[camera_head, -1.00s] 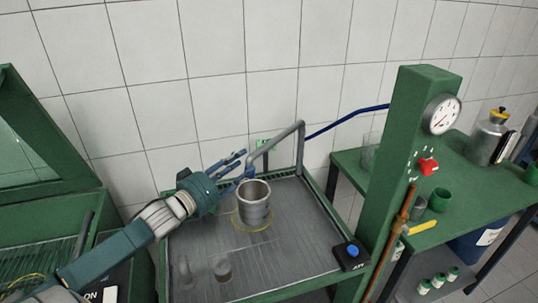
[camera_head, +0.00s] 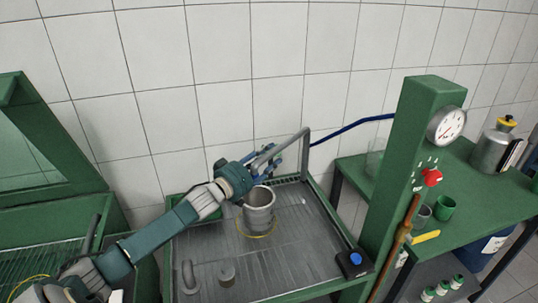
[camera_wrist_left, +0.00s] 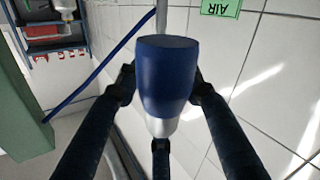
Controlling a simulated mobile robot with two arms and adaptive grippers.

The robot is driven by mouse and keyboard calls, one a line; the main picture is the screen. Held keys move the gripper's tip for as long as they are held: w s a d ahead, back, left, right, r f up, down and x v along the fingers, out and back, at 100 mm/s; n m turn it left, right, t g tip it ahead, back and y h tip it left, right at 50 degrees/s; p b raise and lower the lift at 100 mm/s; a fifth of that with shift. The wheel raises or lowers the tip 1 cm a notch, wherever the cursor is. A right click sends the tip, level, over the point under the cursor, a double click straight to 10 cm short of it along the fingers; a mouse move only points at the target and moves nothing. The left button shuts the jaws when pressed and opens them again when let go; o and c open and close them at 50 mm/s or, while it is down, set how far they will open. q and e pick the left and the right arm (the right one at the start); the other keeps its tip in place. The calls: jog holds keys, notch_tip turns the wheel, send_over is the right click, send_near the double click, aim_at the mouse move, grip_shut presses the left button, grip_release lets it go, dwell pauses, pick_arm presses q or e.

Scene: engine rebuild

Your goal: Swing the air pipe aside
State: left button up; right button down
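The grey bent air pipe (camera_head: 286,147) rises at the back of the grey tray and slants down left, its end partly behind my left gripper. My left gripper (camera_head: 275,158) is beside the pipe's lower end, with its fingers spread. In the left wrist view, a blue nozzle (camera_wrist_left: 167,75) with a silver collar stands in front of or between the three dark fingers of the gripper (camera_wrist_left: 162,105). The fingers look spread around it; I cannot tell whether any touch it. My right gripper is not in view.
A metal cylinder (camera_head: 259,208) stands in a yellow ring on the tray (camera_head: 300,255), just below the gripper. A green post (camera_head: 405,170) with a gauge stands right. A blue hose (camera_head: 350,126) runs from the post to the pipe.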

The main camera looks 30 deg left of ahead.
pick_arm(q)
jog(key=shift+w, duration=0.35)
jog(key=shift+c, duration=0.2)
grip_shut()
jog(key=shift+d+f, duration=0.1)
